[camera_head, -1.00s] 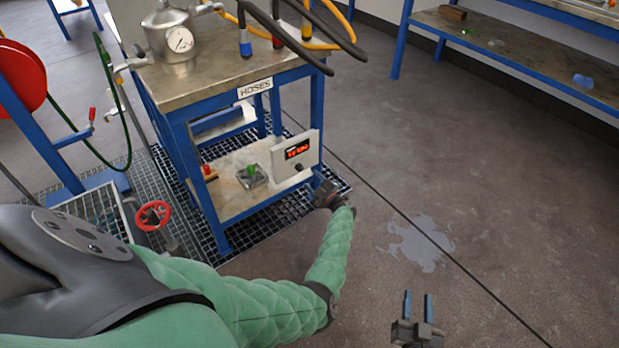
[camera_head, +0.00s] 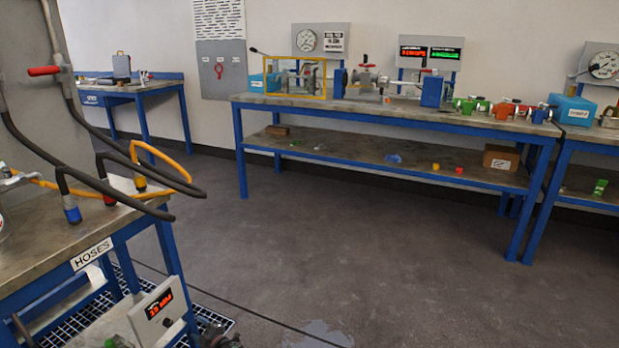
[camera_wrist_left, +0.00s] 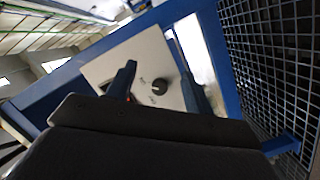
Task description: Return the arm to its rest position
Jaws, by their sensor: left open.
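My left gripper (camera_head: 215,335) shows only partly at the bottom edge of the head view, just right of a white box with a red digital display (camera_head: 157,308). In the left wrist view my left gripper (camera_wrist_left: 157,78) has its two dark fingers apart with nothing held between them. The rest of my left arm is out of the head view. My right gripper is not in view.
The blue-framed hose bench (camera_head: 93,254) stands at the left, with black and yellow hoses (camera_head: 160,160) arching past its edge. A long workbench (camera_head: 400,107) with gauges and valves runs along the back wall. The grey floor (camera_head: 330,235) between is clear except for a wet patch (camera_head: 318,335).

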